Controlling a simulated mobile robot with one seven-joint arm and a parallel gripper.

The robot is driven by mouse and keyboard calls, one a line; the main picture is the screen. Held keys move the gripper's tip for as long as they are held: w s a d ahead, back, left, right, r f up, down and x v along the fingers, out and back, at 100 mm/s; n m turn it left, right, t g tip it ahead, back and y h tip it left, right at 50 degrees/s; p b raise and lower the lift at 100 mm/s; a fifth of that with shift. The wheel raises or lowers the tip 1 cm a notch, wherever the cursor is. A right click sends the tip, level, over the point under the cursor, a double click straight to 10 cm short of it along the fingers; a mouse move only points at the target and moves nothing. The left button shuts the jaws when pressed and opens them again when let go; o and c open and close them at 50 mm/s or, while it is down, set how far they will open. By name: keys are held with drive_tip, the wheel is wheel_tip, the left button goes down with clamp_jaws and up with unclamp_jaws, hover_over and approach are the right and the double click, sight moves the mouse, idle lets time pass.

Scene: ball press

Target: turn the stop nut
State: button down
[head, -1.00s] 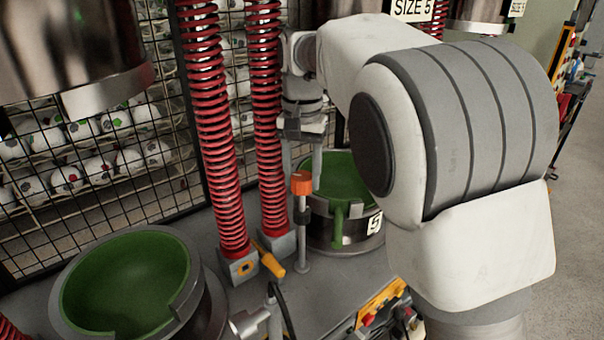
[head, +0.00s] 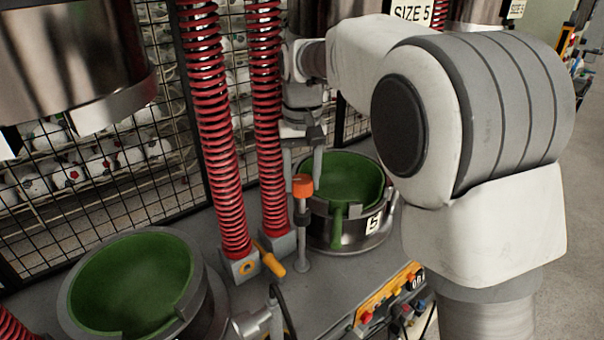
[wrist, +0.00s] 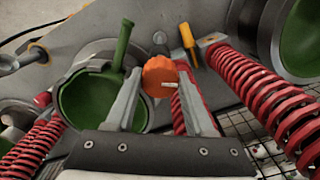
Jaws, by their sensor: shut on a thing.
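The stop nut (head: 302,184) is an orange ridged knob on top of an upright metal post. It also shows in the wrist view (wrist: 159,77), with a small pale mark on its side. My gripper (head: 303,178) points down over the post, with one finger on each side of the nut. In the wrist view my gripper (wrist: 160,80) has its two grey fingertips against the nut's opposite sides. The post's thread is not clear.
A green-lined bowl (head: 354,181) stands just behind the post; another (head: 130,285) is at front left. Red springs (head: 266,120) rise close on the left. A yellow handle (head: 271,260) lies near the post's foot. A control panel (head: 392,297) is at front right.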

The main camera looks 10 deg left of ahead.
sight(302, 179)
drive_tip(key=shift+c, duration=1.3)
unclamp_jaws()
wheel_tip(302, 179, up, 7)
drive_tip(key=shift+r, duration=0.3)
